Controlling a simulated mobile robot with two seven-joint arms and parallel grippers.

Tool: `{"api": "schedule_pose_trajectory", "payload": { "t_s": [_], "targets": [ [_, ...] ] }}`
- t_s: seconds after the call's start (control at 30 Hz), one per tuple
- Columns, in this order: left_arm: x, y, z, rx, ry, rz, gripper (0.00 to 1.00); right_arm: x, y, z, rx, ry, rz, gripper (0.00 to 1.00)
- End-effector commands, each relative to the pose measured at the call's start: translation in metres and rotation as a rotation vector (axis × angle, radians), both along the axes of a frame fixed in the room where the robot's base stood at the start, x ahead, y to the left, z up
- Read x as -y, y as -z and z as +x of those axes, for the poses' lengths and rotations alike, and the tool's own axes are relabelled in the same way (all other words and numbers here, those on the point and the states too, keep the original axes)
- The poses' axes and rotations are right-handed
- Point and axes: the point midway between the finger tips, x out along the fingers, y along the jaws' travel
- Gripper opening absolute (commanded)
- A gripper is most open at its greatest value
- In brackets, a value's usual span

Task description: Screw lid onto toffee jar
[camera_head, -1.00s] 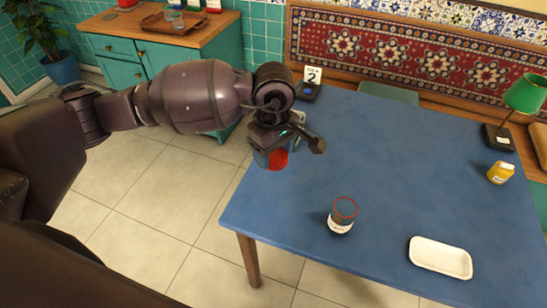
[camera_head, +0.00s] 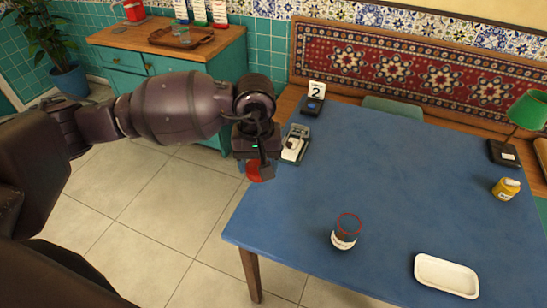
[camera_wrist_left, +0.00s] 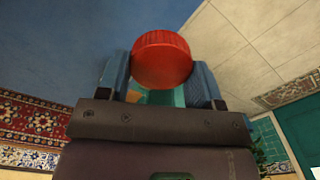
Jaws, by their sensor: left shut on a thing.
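The toffee jar (camera_head: 345,232) stands upright on the blue table near its front edge, with a red ring at its top and a pale label. The red lid (camera_head: 254,171) is held by my left gripper (camera_head: 257,163) at the table's left edge, up and left of the jar and well apart from it. In the left wrist view the lid (camera_wrist_left: 162,59) sits between the two blue fingers of my left gripper (camera_wrist_left: 164,80), which are shut on it. My right gripper is in neither view.
A white tray (camera_head: 446,275) lies on the blue table (camera_head: 400,180) right of the jar. A yellow jar (camera_head: 506,189) and a green lamp (camera_head: 529,110) stand at the right. A small device (camera_head: 295,143) and a number stand (camera_head: 316,95) are at the back left. The table's middle is clear.

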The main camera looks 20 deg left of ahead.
Motion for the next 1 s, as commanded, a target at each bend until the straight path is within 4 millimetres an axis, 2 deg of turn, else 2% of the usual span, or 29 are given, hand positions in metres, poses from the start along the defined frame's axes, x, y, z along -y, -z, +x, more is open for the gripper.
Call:
{"api": "schedule_pose_trajectory", "payload": {
  "t_s": [0.2,0.33,0.67,0.77,1.0],
  "targets": [
    [-0.015,-0.004,-0.005,0.001,0.259,0.001,0.38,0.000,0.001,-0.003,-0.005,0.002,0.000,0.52],
    [-0.019,-0.004,-0.006,0.001,0.343,0.002,0.38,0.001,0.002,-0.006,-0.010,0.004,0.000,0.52],
    [-0.020,-0.005,-0.007,0.002,0.376,0.002,0.38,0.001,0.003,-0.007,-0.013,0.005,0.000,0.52],
    [-0.020,-0.005,-0.007,0.002,0.376,0.002,0.38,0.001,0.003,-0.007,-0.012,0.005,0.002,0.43],
    [-0.020,-0.005,-0.007,0.002,0.375,0.001,0.38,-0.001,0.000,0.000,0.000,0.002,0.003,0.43]
  ]
}}
